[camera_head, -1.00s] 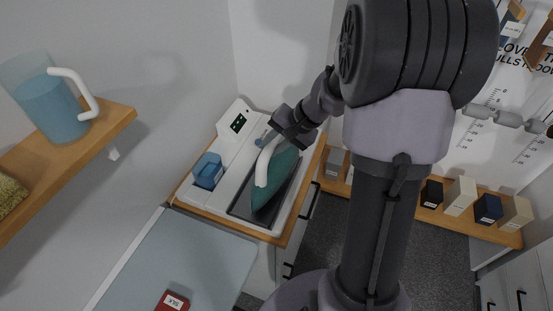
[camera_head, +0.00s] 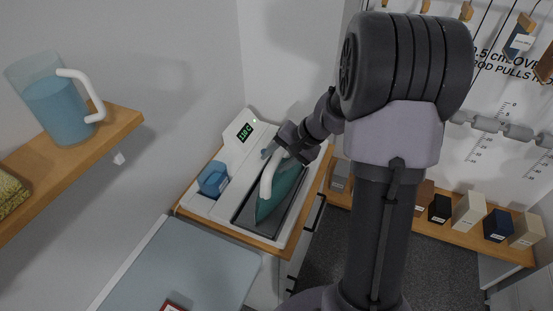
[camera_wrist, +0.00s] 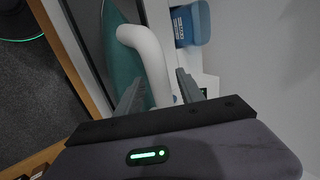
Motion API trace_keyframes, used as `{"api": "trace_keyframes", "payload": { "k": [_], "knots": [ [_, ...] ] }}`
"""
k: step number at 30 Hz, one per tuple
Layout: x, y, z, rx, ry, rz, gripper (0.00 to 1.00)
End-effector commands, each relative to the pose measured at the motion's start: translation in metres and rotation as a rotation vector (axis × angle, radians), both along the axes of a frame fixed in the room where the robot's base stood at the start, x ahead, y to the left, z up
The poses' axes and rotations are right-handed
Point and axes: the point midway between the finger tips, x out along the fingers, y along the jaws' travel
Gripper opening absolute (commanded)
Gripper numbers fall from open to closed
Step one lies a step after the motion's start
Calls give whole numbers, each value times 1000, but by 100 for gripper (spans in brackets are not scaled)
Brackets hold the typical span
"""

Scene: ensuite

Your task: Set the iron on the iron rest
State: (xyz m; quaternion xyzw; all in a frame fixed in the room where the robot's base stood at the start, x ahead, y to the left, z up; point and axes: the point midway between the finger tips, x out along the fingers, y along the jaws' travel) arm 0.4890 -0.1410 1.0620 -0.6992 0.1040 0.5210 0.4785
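The iron (camera_head: 283,192) has a teal body and a white looped handle. It lies on the dark plate (camera_head: 243,213) of a white station, which appears to be the iron rest. My gripper (camera_head: 277,153) is at the iron's far end, by the handle. In the wrist view the two fingers (camera_wrist: 157,78) stand apart on either side of the white handle (camera_wrist: 152,50), with small gaps beside it. The teal body (camera_wrist: 119,62) shows to the left of the handle. The iron's underside is hidden, so its contact with the plate cannot be judged.
The station has a display (camera_head: 245,132) reading about 118 C and a blue tank (camera_head: 213,180). A pale blue board (camera_head: 190,265) lies in front. A wall shelf with a jug (camera_head: 60,108) is at left. Several small boxes (camera_head: 468,211) stand on a right-hand shelf.

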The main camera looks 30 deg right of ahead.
Motion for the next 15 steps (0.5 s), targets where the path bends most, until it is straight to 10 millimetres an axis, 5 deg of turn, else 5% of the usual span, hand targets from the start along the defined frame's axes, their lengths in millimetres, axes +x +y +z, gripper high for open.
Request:
{"api": "trace_keyframes", "payload": {
  "k": [8,15],
  "knots": [
    [0,0,1,0,0,0,45],
    [-20,-17,46,-3,-3,-3,45]
  ]
}}
